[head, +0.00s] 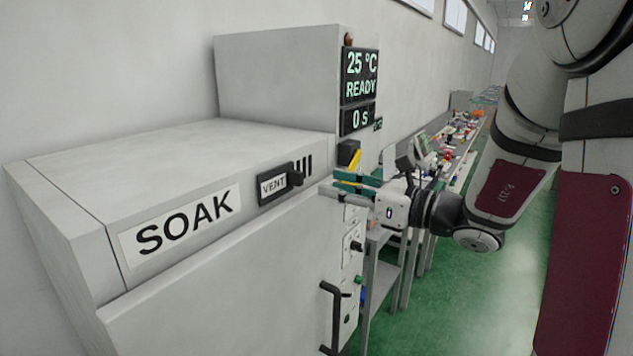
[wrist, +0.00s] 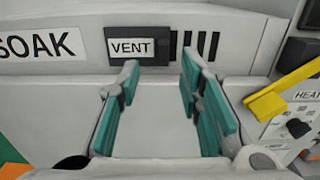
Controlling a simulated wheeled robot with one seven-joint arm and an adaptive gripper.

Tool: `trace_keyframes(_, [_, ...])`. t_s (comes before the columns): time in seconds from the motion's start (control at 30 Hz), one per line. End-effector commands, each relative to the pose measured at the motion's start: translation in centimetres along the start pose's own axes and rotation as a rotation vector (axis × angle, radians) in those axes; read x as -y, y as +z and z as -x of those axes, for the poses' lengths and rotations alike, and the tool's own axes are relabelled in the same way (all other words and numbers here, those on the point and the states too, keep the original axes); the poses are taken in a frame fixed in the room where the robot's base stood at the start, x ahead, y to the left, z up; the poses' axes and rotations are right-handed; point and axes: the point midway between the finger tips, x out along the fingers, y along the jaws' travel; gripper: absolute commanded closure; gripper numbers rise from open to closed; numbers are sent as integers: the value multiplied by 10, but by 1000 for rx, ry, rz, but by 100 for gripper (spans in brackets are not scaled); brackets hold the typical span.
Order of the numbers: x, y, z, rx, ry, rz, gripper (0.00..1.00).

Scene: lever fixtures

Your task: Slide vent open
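The vent slider is a dark plate with a white VENT label (head: 273,184) on the front of the grey SOAK oven. A black knob (head: 297,175) sticks out at its right end, and several dark vent slots show just right of it. In the wrist view the vent slider (wrist: 131,47) and the bare slots (wrist: 195,47) lie beyond my fingertips. My gripper (head: 333,182) is open and empty, with green-padded fingers, right of the knob and apart from it. In the wrist view the gap of my gripper (wrist: 160,78) sits below the knob and slots.
A yellow-handled lever (head: 354,158) sits close behind my gripper, on the oven's right panel; it also shows in the wrist view (wrist: 285,90). A black door handle (head: 331,318) sticks out below. A display (head: 360,76) reads 25 °C READY. A cluttered bench (head: 455,140) stands behind.

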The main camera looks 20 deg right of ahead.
Motion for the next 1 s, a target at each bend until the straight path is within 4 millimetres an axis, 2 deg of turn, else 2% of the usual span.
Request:
trace_keyframes(0.1, [0,0,19,-1,-2,0,67])
trace_keyframes(0.3, [-1,0,33,0,1,-1,67])
trace_keyframes(0.83, [-2,0,34,-2,5,2,67])
trace_keyframes(0.93, [-16,1,30,-22,49,35,67])
trace_keyframes(1.0, [-41,2,26,-59,125,99,67])
